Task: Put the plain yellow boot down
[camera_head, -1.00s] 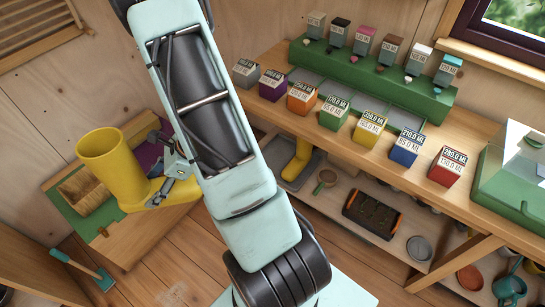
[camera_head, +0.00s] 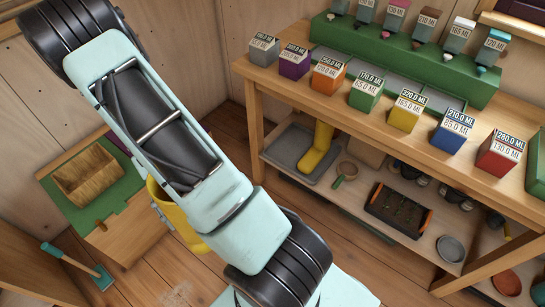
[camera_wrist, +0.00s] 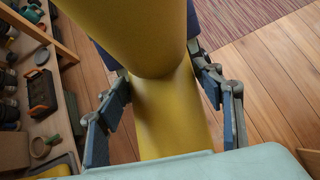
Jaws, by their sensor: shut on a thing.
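The plain yellow boot (camera_wrist: 165,40) fills the middle of the wrist view, with its shaft toward the top and its foot toward the bottom. My gripper (camera_wrist: 168,112) has its fingers on both sides of the boot and is shut on it. In the head view the held boot (camera_head: 178,217) is partly hidden behind my arm, beside the bench at left and above the floor. Another yellow boot (camera_head: 319,148) stands on a grey tray (camera_head: 288,150) on the lower shelf at right.
The workbench (camera_head: 262,72) at right carries several coloured boxes. Its lower shelf holds a dark orange-ended tray (camera_head: 398,212). A teal-headed tool (camera_head: 100,277) is at lower left. Wooden floor (camera_head: 190,262) shows between.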

